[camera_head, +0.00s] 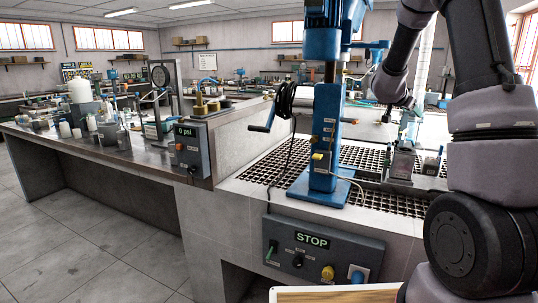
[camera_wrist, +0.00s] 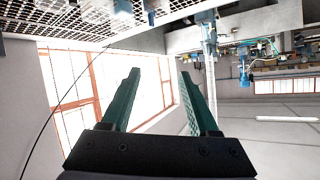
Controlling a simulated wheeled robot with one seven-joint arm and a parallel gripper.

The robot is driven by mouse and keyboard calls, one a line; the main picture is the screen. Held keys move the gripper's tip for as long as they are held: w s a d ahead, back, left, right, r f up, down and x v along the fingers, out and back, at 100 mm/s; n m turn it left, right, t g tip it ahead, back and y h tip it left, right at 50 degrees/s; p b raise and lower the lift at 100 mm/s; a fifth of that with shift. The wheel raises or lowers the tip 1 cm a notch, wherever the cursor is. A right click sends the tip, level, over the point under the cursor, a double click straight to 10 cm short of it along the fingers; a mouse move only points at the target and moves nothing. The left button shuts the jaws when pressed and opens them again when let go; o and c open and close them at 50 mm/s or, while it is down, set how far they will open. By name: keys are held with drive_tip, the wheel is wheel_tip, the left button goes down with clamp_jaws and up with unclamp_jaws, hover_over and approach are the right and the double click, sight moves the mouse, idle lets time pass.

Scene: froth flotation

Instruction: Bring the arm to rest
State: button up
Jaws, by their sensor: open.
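The wrist picture looks upside down, with windows (camera_wrist: 75,85) behind the fingers and the grating (camera_wrist: 75,22) along the top. In the head view the fingers are too small to make out clearly.
A blue column machine (camera_head: 325,140) stands on the grated bench (camera_head: 385,203), close left of my wrist. A small grey device (camera_head: 402,163) stands below the wrist. A control box with a STOP label (camera_head: 320,255) is on the bench front. A long bench (camera_head: 90,142) with bottles runs left; the floor (camera_head: 100,235) there is clear.

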drive_tip(key=s+a+r+n+t+y, duration=0.25)
drive_tip(key=s+a+r+y, duration=0.3)
drive_tip(key=a, duration=0.35)
drive_tip(key=s+a+r+n+t+y, duration=0.2)
drive_tip(key=s+a+r+n+y, duration=0.15)
drive_tip(key=a+r, duration=0.45)
drive_tip(key=s+a+f+n+g+y, duration=0.1)
drive_tip(key=s+a, duration=0.1)
drive_tip(key=s, duration=0.7)
drive_tip(key=s+a+f+n+g+y, duration=0.1)
drive_tip(key=s+a+f+g, duration=0.1)
drive_tip(key=s, duration=0.7)
drive_tip(key=s+a+f+n+g+y, duration=0.1)
drive_tip(key=s+a, duration=0.3)
drive_tip(key=s, duration=0.5)
drive_tip(key=shift+s+a+f+g, duration=0.3)
drive_tip(key=shift+f+g, duration=0.2)
drive_tip(key=shift+g, duration=0.25)
